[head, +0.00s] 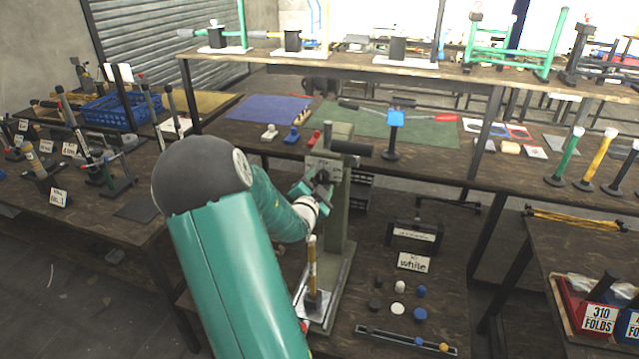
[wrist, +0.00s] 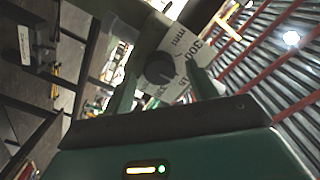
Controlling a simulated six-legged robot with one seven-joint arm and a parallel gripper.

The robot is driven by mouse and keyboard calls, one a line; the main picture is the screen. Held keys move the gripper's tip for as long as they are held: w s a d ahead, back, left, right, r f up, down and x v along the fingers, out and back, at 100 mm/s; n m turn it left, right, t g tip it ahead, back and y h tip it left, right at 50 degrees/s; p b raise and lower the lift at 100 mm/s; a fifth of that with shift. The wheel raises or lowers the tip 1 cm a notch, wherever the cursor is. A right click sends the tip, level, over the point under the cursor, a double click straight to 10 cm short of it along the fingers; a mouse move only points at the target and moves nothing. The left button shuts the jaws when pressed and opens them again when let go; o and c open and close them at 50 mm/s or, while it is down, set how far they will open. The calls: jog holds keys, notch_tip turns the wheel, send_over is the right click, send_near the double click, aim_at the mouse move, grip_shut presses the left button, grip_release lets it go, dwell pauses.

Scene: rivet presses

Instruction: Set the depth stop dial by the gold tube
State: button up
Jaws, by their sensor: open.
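The rivet press (head: 338,215) is a grey-green column on a plate. My gripper (head: 318,190) is up at the press head, in front of the column. In the wrist view a dark round dial (wrist: 160,70) sits on a white scale plate (wrist: 188,60) with "300" and "mm" on it. The open fingers of my gripper (wrist: 165,82) are on either side of the dial; I cannot tell whether they touch it. The dial's setting is not readable, and my gripper covers it in the head view.
A "white" sign (head: 413,262) and several dark, white and blue caps (head: 398,308) lie right of the press. A dark bar (head: 405,340) lies in front. A shelf (head: 400,72) runs above and behind. Green, yellow and black posts (head: 597,158) stand at the right.

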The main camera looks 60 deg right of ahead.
jog(key=shift+d, duration=0.2)
jog(key=c, duration=1)
jog(key=shift+n, duration=0.3)
jog(key=n, duration=0.5)
jog(key=shift+w, duration=0.1)
jog(key=n, duration=0.6)
jog(key=shift+a, duration=0.1)
jog(key=shift+f, duration=0.1)
